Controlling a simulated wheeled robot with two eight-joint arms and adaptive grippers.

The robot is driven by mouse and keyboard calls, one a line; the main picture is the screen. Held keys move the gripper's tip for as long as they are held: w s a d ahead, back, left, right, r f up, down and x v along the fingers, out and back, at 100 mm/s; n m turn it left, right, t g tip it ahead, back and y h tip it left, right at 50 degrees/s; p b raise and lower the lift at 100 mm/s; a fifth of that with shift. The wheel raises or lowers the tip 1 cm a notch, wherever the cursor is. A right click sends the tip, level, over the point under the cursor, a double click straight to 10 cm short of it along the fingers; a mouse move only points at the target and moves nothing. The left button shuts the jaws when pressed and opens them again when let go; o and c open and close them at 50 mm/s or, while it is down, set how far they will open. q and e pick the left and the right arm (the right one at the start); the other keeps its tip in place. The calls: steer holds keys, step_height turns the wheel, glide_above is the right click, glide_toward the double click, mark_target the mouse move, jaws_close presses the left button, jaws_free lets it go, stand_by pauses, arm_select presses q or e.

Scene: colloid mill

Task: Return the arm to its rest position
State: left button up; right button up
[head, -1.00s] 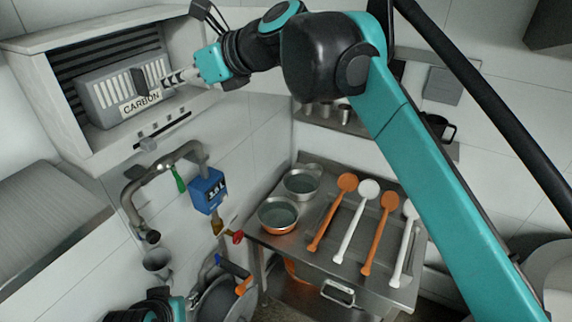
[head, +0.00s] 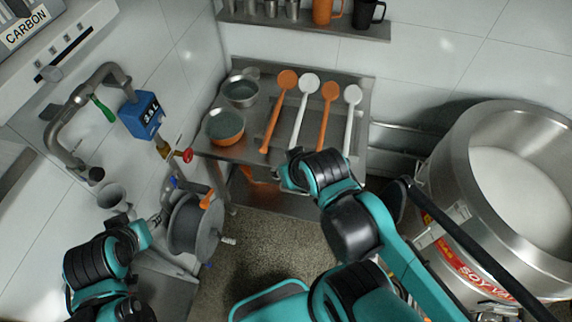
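My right arm (head: 352,222) comes in from the lower right and is folded low, in front of the steel table. Its wrist end (head: 292,172) is by the table's front edge, and its fingers cannot be made out. My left arm (head: 95,268) is bent at the lower left. Its end (head: 150,226) is close to the hose reel, and its fingers are too small and dark to read. The grey cartridge marked CARBON (head: 24,28) is in the top left corner, partly cut off by the frame, with no gripper at it.
A steel table (head: 252,150) holds two pans and orange and white ladles. A blue meter (head: 141,115) and red valve handle (head: 187,155) are on the wall piping. A hose reel (head: 195,225) stands low. A large steel pot (head: 455,150) is at right.

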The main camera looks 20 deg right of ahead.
step_height(320, 180, down, 24)
steer(key=b, duration=2.4)
